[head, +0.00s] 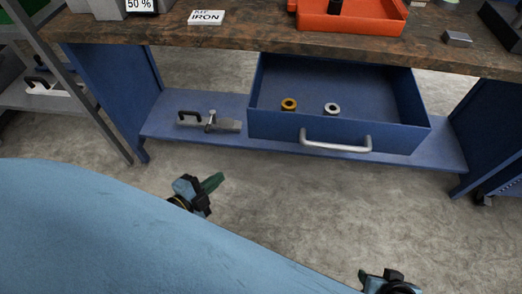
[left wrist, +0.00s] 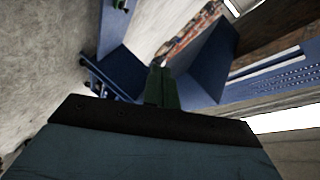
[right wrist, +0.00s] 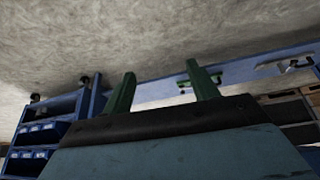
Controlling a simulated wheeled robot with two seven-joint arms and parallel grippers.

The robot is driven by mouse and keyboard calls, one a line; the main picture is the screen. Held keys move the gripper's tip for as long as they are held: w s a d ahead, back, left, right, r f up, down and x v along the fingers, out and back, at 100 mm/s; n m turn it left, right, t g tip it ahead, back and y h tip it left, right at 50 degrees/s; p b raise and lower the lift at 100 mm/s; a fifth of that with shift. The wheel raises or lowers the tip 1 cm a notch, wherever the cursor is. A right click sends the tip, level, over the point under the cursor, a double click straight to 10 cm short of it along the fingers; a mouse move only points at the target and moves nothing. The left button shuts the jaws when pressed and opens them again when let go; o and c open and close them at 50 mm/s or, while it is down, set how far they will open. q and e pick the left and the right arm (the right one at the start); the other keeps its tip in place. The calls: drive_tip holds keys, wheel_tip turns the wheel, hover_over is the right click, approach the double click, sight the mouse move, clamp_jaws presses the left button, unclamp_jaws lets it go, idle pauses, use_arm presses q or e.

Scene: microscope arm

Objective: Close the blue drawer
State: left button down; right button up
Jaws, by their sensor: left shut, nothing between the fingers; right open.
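The blue drawer (head: 275,126) hangs pulled out under the workbench in the head view, with a silver bar handle (head: 336,148) on its front. A brass ring (head: 289,104) and a silver ring (head: 332,108) lie inside it. My left gripper (head: 214,183) is in front of the bench, to the left of and apart from the drawer. Its green fingers are together and empty; they also show in the left wrist view (left wrist: 160,85). My right gripper (head: 388,278) is at the bottom edge of the head view, in front of the drawer. Its fingers stand apart in the right wrist view (right wrist: 162,85).
A clamp (head: 210,122) lies on the blue lower shelf (head: 165,118) left of the drawer. Grey shelving stands at left. The concrete floor before the drawer is clear.

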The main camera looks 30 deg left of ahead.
use_arm(q)
drive_tip(key=d+r+m+t+h+b, duration=0.2)
drive_tip(key=d+r+m+h+b, duration=0.3)
drive_tip(key=r+m, duration=0.4)
use_arm(e)
wheel_tip(320, 180, up, 8)
drive_tip(key=t, duration=0.2)
use_arm(q)
drive_tip(key=shift+g, duration=0.3)
drive_tip(key=shift+w+d+r+p, duration=0.25)
drive_tip(key=shift+w+d, duration=0.2)
drive_tip(key=shift+w, duration=1.5)
drive_tip(key=shift+w+d+r+p, duration=0.2)
drive_tip(key=shift+w+d, duration=0.25)
drive_tip(key=shift+w, duration=1.55)
drive_tip(key=shift+w+d+r+p, duration=0.2)
drive_tip(key=shift+w+d, duration=0.25)
drive_tip(key=shift+w, duration=1.5)
use_arm(e)
drive_tip(key=shift+s+d+f+g+h, duration=0.15)
drive_tip(key=shift+s+d+f+g, duration=0.25)
drive_tip(key=shift+s+f+g, duration=0.25)
drive_tip(key=shift+s+d+f+g+h, duration=0.1)
drive_tip(key=shift+s+d+f+g, duration=0.25)
drive_tip(key=shift+s+f+g, duration=0.3)
drive_tip(key=shift+s+d+f+g+h, duration=0.15)
drive_tip(key=shift+s+d+f+g, duration=0.25)
drive_tip(key=shift+s+g, duration=0.3)
drive_tip(key=shift+s, duration=0.1)
